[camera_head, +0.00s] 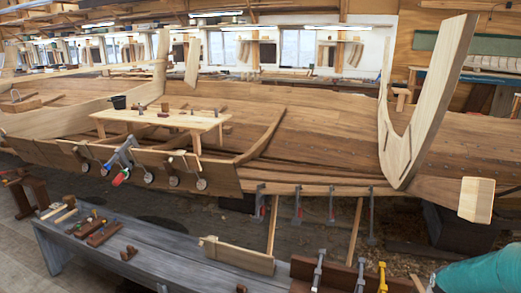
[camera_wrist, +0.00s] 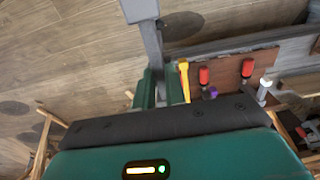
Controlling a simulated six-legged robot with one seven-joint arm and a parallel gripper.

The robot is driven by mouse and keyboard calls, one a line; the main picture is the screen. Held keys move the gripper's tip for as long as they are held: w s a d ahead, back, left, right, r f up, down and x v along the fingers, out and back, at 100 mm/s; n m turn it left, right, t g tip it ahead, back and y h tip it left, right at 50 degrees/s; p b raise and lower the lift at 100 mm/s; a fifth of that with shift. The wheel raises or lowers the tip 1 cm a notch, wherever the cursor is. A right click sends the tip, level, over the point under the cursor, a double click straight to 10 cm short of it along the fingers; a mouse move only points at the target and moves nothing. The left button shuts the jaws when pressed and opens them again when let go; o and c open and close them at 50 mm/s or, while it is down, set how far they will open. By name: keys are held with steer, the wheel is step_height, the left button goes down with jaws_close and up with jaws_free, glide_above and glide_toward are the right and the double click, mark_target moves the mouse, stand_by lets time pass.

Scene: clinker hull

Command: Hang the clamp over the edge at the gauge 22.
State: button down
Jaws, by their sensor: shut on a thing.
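In the wrist view my gripper (camera_wrist: 154,88) has its green fingers shut on a grey metal clamp (camera_wrist: 151,45). The clamp's bar runs up from between the fingers to a wider pale end at the top of the picture. Its lower part is hidden by my gripper. In the head view neither my gripper nor the held clamp can be made out. The hull plank edge (camera_head: 205,163) at the left carries a row of round gauges (camera_head: 149,178). Their numbers are too small to read. A blue-grey clamp with a red handle (camera_head: 122,158) hangs among them.
A brown board (camera_head: 342,272) at the front bears several clamps, one yellow (camera_head: 382,277). A grey bench (camera_head: 125,250) with tools runs along the front left. More grey clamps (camera_head: 297,203) hang on a lower plank. A tall pale stem piece (camera_head: 430,105) stands at the right.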

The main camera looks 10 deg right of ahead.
steer(key=shift+s, duration=0.1)
steer(key=w+a+f+n, duration=0.2)
steer(key=w+a+f, duration=0.4)
steer(key=a, duration=0.6)
steer(key=w+a+f+n, duration=0.2)
steer(key=w+a+f, duration=0.5)
steer(key=a, duration=0.5)
steer(key=w+a+f+n, duration=0.2)
steer(key=w+a+f, duration=0.5)
steer(key=a, duration=0.5)
steer(key=shift+f, duration=0.3)
